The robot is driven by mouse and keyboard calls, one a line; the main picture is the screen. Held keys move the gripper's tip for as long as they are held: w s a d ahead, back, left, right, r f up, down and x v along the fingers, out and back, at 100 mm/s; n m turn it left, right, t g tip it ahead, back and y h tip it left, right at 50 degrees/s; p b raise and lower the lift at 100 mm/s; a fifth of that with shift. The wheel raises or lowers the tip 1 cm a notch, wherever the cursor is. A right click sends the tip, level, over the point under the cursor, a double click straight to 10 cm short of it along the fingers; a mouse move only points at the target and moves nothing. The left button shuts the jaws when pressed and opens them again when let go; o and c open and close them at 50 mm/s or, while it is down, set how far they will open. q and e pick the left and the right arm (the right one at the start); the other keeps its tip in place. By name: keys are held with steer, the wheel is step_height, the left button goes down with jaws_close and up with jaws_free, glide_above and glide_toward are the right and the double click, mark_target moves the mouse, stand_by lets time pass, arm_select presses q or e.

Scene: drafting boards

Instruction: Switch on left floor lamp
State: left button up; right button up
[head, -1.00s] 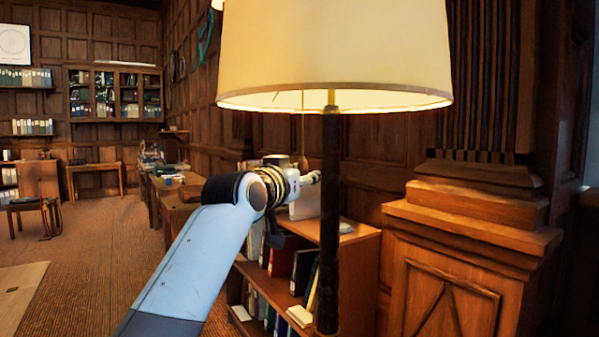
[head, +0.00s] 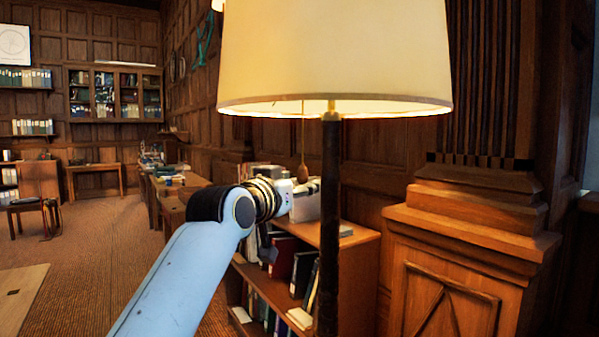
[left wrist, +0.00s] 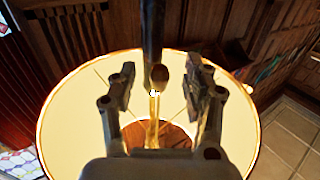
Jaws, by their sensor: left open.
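The floor lamp has a wide cream shade (head: 335,55) and a dark pole (head: 329,230). The shade's inside looks bright and warm in the left wrist view (left wrist: 75,115). A thin cord hangs from under the shade, left of the pole, with a brown wooden knob (head: 303,173) at its end. My left gripper (head: 304,190) is at the knob's height or just below it, left of the pole. In the left wrist view the open fingers (left wrist: 163,80) appear on either side of the knob (left wrist: 161,73). I cannot tell how deep the knob sits between them. My right gripper is out of view.
A low bookcase (head: 362,244) with books stands behind the pole. A carved wooden pillar base (head: 470,235) is at the right. Desks (head: 172,190) line the wall at the back left, and the carpet (head: 100,240) on the left is open.

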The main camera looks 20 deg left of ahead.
arm_select(q)
steer(key=s, duration=0.1)
steer(key=s+p, duration=0.1)
steer(key=s, duration=0.1)
steer(key=s+p, duration=0.1)
steer(key=s, duration=0.1)
steer(key=shift+s+a, duration=0.2)
steer(key=shift+a, duration=0.1)
